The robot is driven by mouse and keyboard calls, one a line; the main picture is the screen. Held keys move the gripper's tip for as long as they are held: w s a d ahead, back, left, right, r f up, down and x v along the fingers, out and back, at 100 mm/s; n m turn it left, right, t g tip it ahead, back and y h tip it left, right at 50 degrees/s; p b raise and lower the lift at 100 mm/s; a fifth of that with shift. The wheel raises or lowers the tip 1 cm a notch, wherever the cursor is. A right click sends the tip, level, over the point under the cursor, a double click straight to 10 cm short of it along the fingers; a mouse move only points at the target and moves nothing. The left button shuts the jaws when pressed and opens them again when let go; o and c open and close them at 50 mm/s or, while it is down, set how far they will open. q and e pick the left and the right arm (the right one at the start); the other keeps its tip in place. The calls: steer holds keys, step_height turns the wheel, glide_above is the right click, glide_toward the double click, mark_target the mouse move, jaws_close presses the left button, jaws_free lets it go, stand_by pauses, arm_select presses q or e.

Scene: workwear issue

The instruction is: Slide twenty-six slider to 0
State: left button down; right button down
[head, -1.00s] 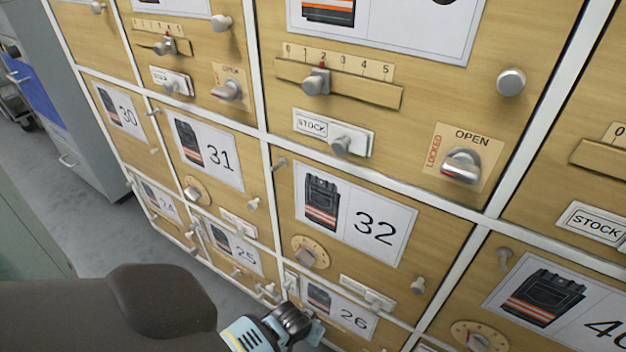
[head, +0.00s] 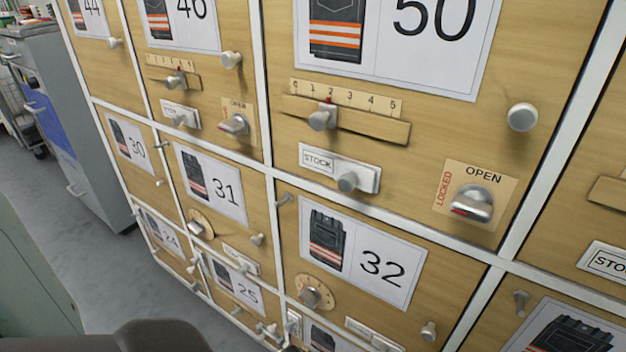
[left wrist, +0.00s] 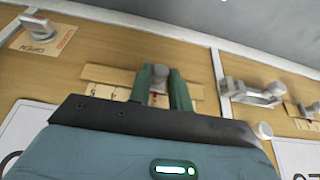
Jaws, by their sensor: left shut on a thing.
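In the left wrist view a slider knob (left wrist: 160,71) stands between the two green fingers of my left gripper (left wrist: 162,78), which is shut on it. Behind it are a wooden rail and a pale number scale (left wrist: 98,91), seen upside down. A red mark shows between the fingers; the number at it cannot be read. In the head view only the top of the twenty-six card (head: 322,338) shows at the bottom edge, and its slider is out of frame. My right gripper is in neither view.
A locking lever (left wrist: 38,28) with an OPEN label is at upper left in the left wrist view. A metal handle (left wrist: 252,91) is to the right of the slider. In the head view, door 32 (head: 360,250) and a larger door with its own slider (head: 322,117) are above.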

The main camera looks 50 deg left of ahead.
arm_select(q)
steer(key=a, duration=0.2)
steer(key=s+a+p, duration=0.1)
steer(key=a, duration=0.2)
steer(key=shift+s+a+p, duration=0.2)
steer(key=shift+a+p, duration=0.1)
steer(key=c, duration=1.3)
jaws_free()
steer(key=shift+c, duration=0.2)
steer(key=shift+o, duration=0.2)
steer(key=shift+d+r, duration=0.1)
